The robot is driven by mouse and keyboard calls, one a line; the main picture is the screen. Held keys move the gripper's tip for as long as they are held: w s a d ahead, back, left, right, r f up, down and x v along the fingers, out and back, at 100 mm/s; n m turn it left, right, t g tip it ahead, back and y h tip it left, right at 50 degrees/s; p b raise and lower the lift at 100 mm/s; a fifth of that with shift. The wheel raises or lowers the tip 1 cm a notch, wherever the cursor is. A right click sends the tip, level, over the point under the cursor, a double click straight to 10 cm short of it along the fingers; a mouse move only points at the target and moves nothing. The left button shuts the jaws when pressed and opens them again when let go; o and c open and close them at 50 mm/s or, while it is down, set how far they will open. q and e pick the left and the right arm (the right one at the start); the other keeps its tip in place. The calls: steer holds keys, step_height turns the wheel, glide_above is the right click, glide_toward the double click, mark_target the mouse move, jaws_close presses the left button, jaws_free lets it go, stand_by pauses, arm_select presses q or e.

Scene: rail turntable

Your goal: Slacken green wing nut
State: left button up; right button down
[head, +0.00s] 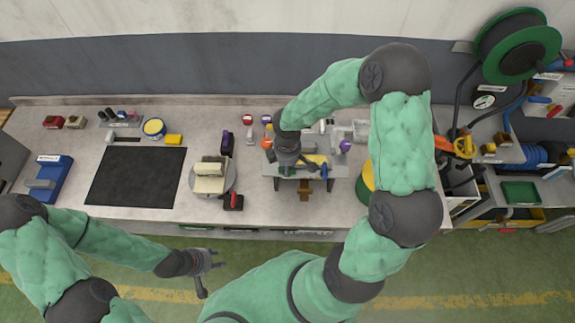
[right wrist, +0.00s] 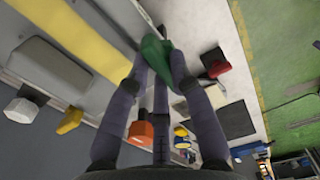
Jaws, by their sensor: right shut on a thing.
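The green wing nut (right wrist: 155,52) shows in the right wrist view between the fingertips of my right gripper (right wrist: 160,62), beside the edge of a grey fixture with a yellow strip (right wrist: 80,38). The right gripper is shut on it. My left gripper (head: 211,268) is open and empty, in front of the bench and over the floor.
A round turntable (head: 230,180) with cream blocks stands left of the fixture, with a red-and-black item (head: 233,202) close by. A black mat (head: 135,176) lies further left. Small knobs and tools line the back.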

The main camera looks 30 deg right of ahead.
stand_by(0.4)
steer(key=c, duration=1.1)
jaws_free()
step_height(320, 180, up, 12)
steer(key=shift+f, duration=0.1)
